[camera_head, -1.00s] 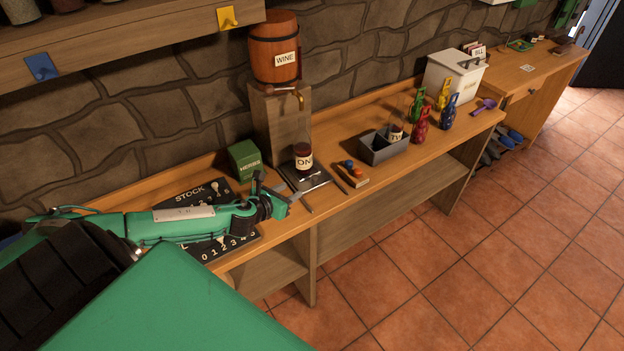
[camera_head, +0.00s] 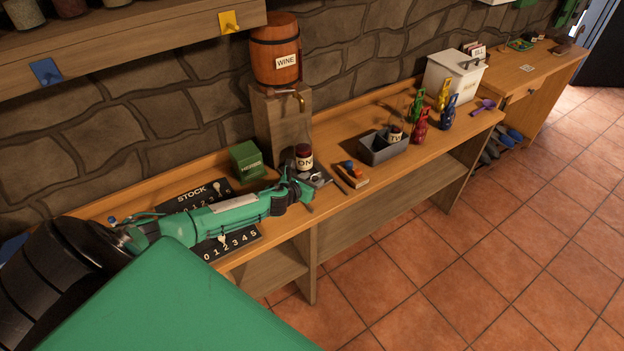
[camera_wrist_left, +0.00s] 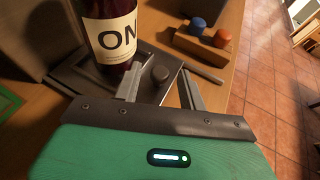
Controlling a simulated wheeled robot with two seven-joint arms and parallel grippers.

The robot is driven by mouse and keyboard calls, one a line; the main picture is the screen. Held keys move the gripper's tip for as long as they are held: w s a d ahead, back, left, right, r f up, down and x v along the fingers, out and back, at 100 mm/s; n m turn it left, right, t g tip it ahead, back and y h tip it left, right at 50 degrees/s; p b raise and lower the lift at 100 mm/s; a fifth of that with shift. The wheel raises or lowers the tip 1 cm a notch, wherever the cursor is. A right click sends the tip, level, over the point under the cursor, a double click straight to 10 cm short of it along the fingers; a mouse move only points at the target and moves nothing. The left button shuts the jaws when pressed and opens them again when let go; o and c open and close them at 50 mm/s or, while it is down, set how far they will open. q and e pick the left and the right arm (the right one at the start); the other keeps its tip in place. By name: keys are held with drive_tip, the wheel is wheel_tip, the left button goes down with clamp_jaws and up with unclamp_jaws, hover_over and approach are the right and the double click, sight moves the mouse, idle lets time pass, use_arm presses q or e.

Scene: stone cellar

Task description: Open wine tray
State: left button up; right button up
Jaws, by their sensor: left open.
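A flat dark grey tray (camera_head: 320,172) lies on the wooden counter below the tap (camera_head: 299,101) of the barrel labelled WINE (camera_head: 275,48). A dark red bottle or jar with a white label (camera_head: 304,158) stands on it; its letters read "ON" in the left wrist view (camera_wrist_left: 112,35). My left gripper (camera_head: 319,184) is at the tray's front, partly hiding it. My right gripper is not in view.
A green box (camera_head: 246,160) stands left of the barrel's stand (camera_head: 282,132). A small wooden block with coloured knobs (camera_head: 355,178) lies right of the tray. Farther right are a grey bin (camera_head: 384,148) and several coloured figures. Number boards lie under my left arm.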

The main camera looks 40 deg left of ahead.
use_arm(q)
drive_tip(key=shift+w+f, duration=0.1)
drive_tip(key=shift+w, duration=0.1)
clamp_jaws()
drive_tip(key=s+d+p, duration=0.1)
drive_tip(key=d, duration=0.2)
drive_tip(key=s+d+p, duration=0.1)
drive_tip(key=d, duration=0.2)
drive_tip(key=s+d+p, duration=0.1)
drive_tip(key=s+d, duration=0.1)
drive_tip(key=d, duration=0.2)
drive_tip(key=shift+s+d, duration=0.1)
unclamp_jaws()
